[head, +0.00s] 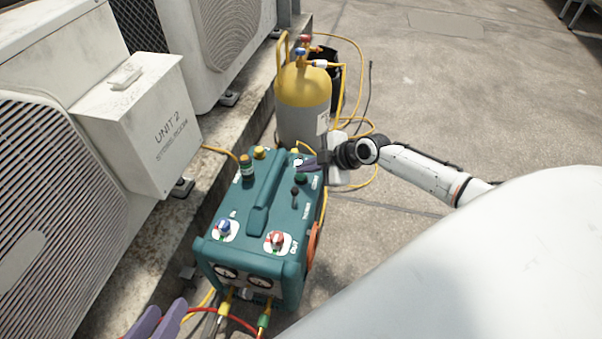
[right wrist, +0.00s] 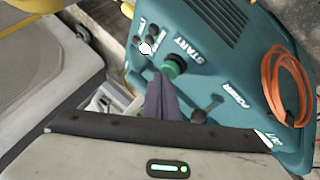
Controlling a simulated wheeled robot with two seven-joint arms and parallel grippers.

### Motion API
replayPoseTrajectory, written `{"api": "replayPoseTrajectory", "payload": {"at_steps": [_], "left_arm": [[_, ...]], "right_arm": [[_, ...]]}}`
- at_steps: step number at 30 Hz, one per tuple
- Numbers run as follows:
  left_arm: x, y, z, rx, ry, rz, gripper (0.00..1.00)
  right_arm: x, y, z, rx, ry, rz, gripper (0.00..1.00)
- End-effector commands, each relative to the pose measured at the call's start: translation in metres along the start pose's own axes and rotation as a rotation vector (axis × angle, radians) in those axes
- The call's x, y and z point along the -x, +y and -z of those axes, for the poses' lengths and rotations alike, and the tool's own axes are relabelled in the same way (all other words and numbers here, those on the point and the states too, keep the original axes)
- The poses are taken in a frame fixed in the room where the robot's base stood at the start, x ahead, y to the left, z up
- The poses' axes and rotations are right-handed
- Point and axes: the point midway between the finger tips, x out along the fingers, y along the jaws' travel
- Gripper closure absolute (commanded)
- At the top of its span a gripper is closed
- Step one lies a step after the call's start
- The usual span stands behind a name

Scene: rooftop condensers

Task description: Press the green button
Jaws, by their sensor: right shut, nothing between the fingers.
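The green button (head: 301,178) is on the top of a teal machine (head: 262,199), near its far right corner. In the right wrist view the green button (right wrist: 174,65) is a round cap beside the word START. My right gripper (head: 308,163) reaches in from the right, its purple fingers shut and empty, close to the button. In the right wrist view the fingertips (right wrist: 160,80) are just beside the button; I cannot tell whether they touch it. My left gripper (head: 168,305) shows at the bottom left, its two purple fingertips apart and empty, clear of the machine.
A black lever (head: 295,192) stands close to the button. The machine also carries a blue knob (head: 224,228), a red knob (head: 277,239) and a handle. A yellow and grey cylinder (head: 303,100) stands behind it. Condenser units (head: 45,190) line the left; open floor is right.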

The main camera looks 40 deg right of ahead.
Motion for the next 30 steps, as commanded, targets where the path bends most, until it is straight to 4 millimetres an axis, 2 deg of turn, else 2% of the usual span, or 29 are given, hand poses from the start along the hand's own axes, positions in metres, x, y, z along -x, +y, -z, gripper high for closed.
{"api": "replayPoseTrajectory", "payload": {"at_steps": [30], "left_arm": [[-0.0001, -0.0001, 0.0000, 0.000, 0.000, 0.000, 0.69]], "right_arm": [[-0.0093, -0.0079, -0.0065, -0.002, 0.000, 0.003, 1.00]]}}
